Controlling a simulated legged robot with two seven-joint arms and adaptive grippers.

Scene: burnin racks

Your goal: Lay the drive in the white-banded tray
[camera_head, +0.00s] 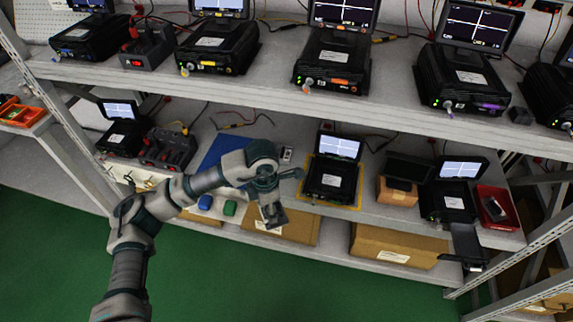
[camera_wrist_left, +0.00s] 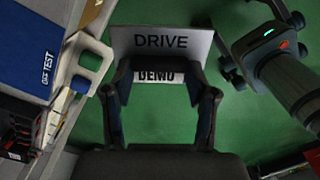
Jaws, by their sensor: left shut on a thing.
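My left gripper (camera_head: 266,190) is over the front edge of the lower shelf, pointing down. It is shut on the drive (camera_head: 273,215), a small dark block with a light face. In the left wrist view the gripper (camera_wrist_left: 160,80) has a finger on each side of the drive (camera_wrist_left: 160,42), whose pale plate reads "DRIVE" above a "DEMO" label. Green floor shows behind it. A red tray (camera_head: 514,239) at the lower shelf's right end holds a grey-black item. I cannot make out a white band on any tray.
Black testers with screens (camera_head: 332,180) stand on both shelves. The upper shelf (camera_head: 400,112) overhangs.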

